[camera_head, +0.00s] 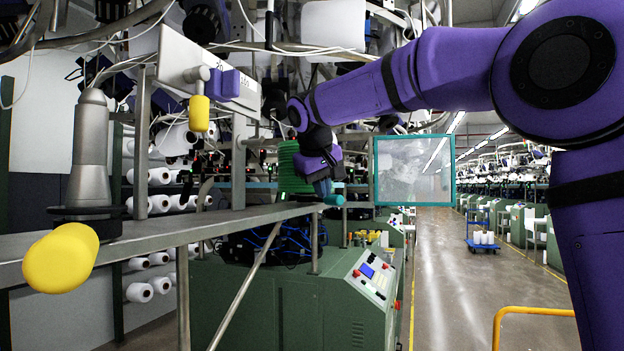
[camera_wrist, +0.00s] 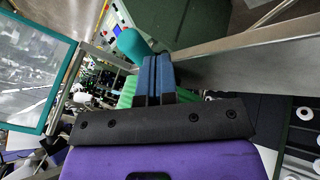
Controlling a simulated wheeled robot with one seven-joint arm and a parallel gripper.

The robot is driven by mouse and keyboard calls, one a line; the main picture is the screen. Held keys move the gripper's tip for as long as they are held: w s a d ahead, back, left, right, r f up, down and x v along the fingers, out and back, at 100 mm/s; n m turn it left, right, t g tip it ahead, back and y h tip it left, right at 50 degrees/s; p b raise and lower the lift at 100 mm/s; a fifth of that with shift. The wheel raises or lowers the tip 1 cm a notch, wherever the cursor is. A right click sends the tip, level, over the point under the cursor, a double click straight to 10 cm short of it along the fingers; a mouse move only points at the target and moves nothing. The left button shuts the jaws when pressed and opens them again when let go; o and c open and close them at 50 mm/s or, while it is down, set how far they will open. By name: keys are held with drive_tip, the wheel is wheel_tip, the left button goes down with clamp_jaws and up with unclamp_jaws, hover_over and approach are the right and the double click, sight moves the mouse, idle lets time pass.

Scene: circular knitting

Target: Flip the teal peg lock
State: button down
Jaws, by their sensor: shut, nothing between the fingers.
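The teal peg lock (camera_head: 334,200) is a small rounded knob at the far end of the grey metal shelf rail (camera_head: 150,235). It also shows in the wrist view (camera_wrist: 131,44), at top left of centre, just beyond the fingertips. My gripper (camera_head: 323,187) is directly above and beside it, fingers pointing down. In the wrist view, my gripper's blue fingers (camera_wrist: 157,64) are closed together with nothing between them. The fingertips look very close to the knob; I cannot tell whether they touch. The fingers partly hide the knob's base.
A teal-framed clear panel (camera_head: 455,170) stands right of my gripper. A green ribbed cylinder (camera_head: 288,165) is just behind it. Yellow knobs (camera_head: 62,258) (camera_head: 199,114) are on the left. A green machine with a control panel (camera_head: 372,278) is below.

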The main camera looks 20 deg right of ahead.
drive_tip(key=shift+w+d+f, duration=0.1)
drive_tip(key=shift+w+d, duration=0.05)
drive_tip(key=shift+d, duration=0.3)
drive_tip(key=shift+d, duration=0.15)
drive_tip(key=shift+w+d+n+y, duration=0.1)
drive_tip(key=shift+d+n+y, duration=0.2)
drive_tip(key=shift+d+n, duration=0.45)
drive_tip(key=w+d+n+y, duration=0.7)
drive_tip(key=w+d+n, duration=0.2)
drive_tip(key=n, duration=0.3)
drive_tip(key=shift+w+d+n+g, duration=0.3)
drive_tip(key=shift+w+d+n, duration=0.05)
drive_tip(key=shift+w+d, duration=0.1)
drive_tip(key=shift+a, duration=0.15)
